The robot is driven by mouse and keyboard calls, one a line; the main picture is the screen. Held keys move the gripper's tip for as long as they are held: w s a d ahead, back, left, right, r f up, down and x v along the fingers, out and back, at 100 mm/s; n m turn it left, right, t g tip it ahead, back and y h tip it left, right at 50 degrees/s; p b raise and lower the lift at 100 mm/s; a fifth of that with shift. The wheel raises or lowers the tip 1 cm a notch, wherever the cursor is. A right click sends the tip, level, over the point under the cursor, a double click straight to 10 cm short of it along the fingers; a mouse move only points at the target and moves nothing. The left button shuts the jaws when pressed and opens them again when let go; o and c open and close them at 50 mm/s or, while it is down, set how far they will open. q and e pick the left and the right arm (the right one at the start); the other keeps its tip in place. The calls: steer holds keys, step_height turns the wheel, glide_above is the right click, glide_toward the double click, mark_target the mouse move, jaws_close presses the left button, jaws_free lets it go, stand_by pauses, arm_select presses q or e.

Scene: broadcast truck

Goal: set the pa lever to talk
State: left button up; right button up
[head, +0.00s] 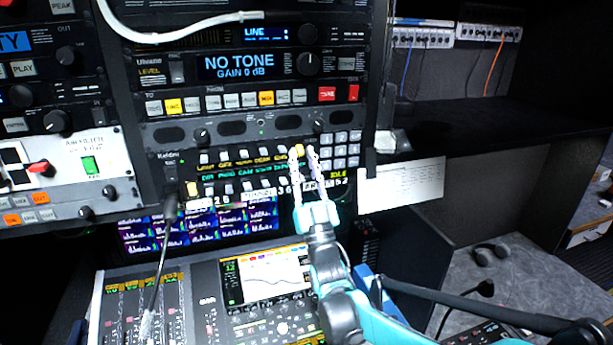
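The intercom panel (230,172) with rows of small levers and lit green and yellow labels is in the middle of the rack. My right gripper (304,151) reaches up to the right part of this panel. Its two pale fingers are apart, with a small yellow piece (299,148) showing near the fingertips. I cannot tell whether the fingers touch a lever. The fingers cover part of the lever rows, and the labels are too small to tell which lever is PA or how it is set. My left gripper is not in view.
A keypad (341,150) is right of the fingers, and a white paper sheet (402,184) hangs further right. Below are multiview screens (160,232) and a mixing console (265,280). A gooseneck microphone (165,240) rises at left. A headset (490,254) lies at right.

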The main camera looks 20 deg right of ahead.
steer(key=v, duration=1.1)
steer(key=shift+s+f, duration=0.15)
steer(key=shift+f, duration=0.05)
step_height(320, 180, down, 21)
steer(key=g+h+b, duration=0.1)
steer(key=g+b, duration=0.8)
steer(key=g, duration=0.2)
steer(key=s+f+g+b, duration=0.6)
steer(key=s+f+g, duration=0.3)
steer(key=s+f, duration=0.9)
steer(key=shift+s+f, duration=0.15)
steer(key=shift+f, duration=0.8)
